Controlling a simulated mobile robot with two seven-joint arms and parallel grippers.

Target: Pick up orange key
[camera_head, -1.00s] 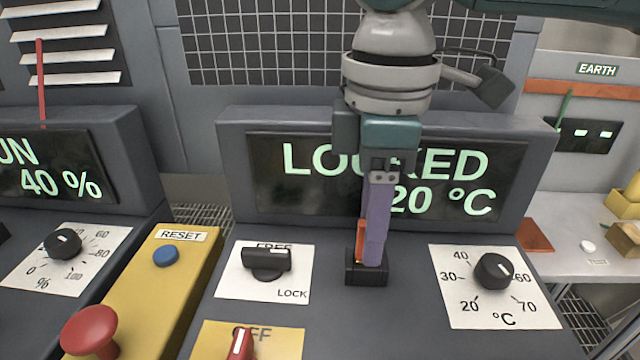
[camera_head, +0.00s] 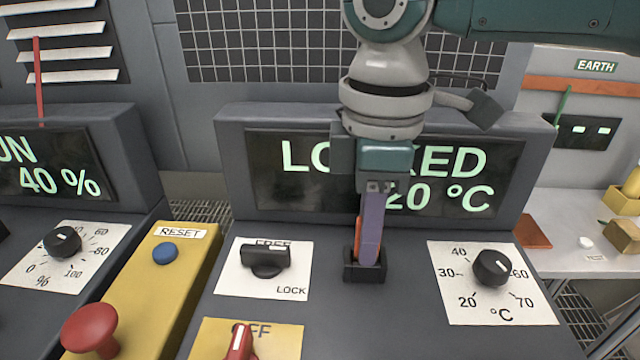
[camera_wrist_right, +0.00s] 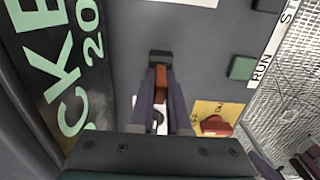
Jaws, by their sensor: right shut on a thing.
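The orange key (camera_head: 357,238) stands upright in a small black holder (camera_head: 364,272) on the console. Only a narrow strip of it shows beside the purple finger in the head view. My right gripper (camera_head: 369,262) points down at the holder, its fingertips at the holder's top, shut on the key. In the right wrist view the orange-brown key (camera_wrist_right: 160,84) lies between the two purple fingers, with the black holder (camera_wrist_right: 160,58) at their tips. My left gripper is not in view.
A display (camera_head: 290,205) reading LOCKED and 20 °C stands behind the gripper. A black FREE/LOCK knob (camera_head: 266,258) is to the left, a temperature knob (camera_head: 492,267) to the right. A red switch (camera_head: 239,343) and red mushroom button (camera_head: 92,331) are nearer the front.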

